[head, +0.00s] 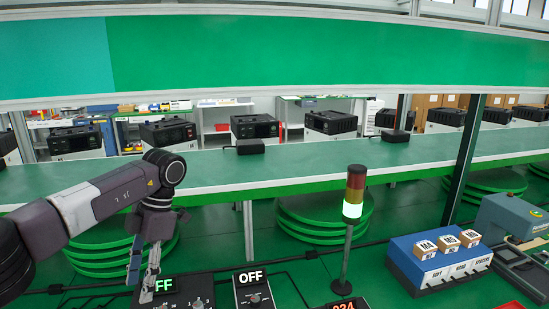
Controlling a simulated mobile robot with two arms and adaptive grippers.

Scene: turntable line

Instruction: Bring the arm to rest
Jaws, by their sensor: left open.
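My left arm (95,203) reaches in from the left, bends at its wrist and points its gripper down. My left gripper (142,282) is open, with its fingers low over a dark control box whose green display (164,285) is partly covered and reads "FF" where it shows. I cannot tell whether the fingertips touch the box. Nothing shows between the fingers. My right gripper is not in view.
A second box with an "OFF" display (250,277) stands to the right. Beyond it are a signal tower (354,195) lit green at its bottom and a blue box (408,252) with several labelled blocks. A green conveyor (318,160) with dark devices runs behind.

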